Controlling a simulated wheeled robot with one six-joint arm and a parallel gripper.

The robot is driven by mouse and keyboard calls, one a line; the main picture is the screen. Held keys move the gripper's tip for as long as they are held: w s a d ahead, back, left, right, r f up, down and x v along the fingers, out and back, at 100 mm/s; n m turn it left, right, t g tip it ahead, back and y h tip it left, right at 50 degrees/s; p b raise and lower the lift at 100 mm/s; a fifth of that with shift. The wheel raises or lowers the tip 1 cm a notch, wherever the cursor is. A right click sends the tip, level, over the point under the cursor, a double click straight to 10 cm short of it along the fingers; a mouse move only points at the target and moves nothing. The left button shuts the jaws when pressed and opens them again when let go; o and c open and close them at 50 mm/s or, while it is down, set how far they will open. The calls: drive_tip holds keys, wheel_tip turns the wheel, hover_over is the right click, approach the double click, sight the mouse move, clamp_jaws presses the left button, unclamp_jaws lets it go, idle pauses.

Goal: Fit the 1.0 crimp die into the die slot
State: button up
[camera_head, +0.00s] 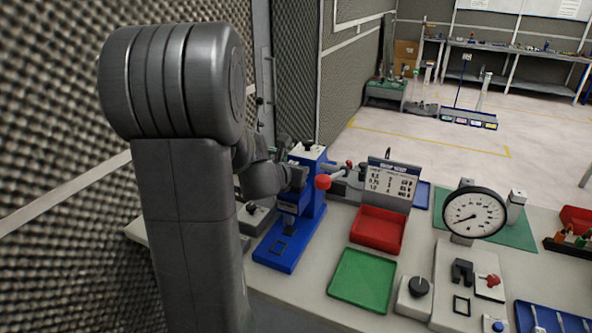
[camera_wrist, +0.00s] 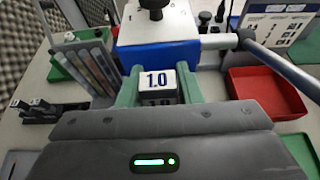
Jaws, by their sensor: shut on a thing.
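The 1.0 crimp die (camera_wrist: 157,79) is a small block with a white top marked "1.0". My gripper (camera_wrist: 158,90) is shut on it, with one green finger on each side. The blue crimp press (camera_wrist: 160,56) stands directly beyond the die in the wrist view; I cannot tell whether they touch. In the head view the blue press (camera_head: 307,197) stands on the bench, and my arm reaches its upper left side. The die and fingertips cannot be made out there. The die slot cannot be clearly seen in either view.
A red tray (camera_head: 377,231) and a green tray (camera_head: 362,280) lie right of the press. The press's lever with a red knob (camera_head: 322,182) sticks out at its front. A dial gauge (camera_head: 474,213) stands farther right. A foam wall is close on the left.

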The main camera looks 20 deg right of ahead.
drive_tip(key=shift+f+b, duration=0.9)
drive_tip(key=o, duration=1.1)
drive_tip(key=shift+o, duration=0.2)
drive_tip(key=p+v, duration=0.1)
drive_tip(key=v, duration=1.3)
drive_tip(key=shift+w+r, duration=0.1)
drive_tip(key=shift+w, duration=0.05)
drive_tip(key=b+x, duration=0.1)
drive_tip(key=x, duration=1.2)
drive_tip(key=shift+w+d+f, duration=0.1)
drive_tip(key=shift+d+f, duration=0.15)
drive_tip(key=shift+d, duration=0.1)
drive_tip(key=shift+r+p, duration=0.2)
drive_tip(key=shift+p, duration=0.1)
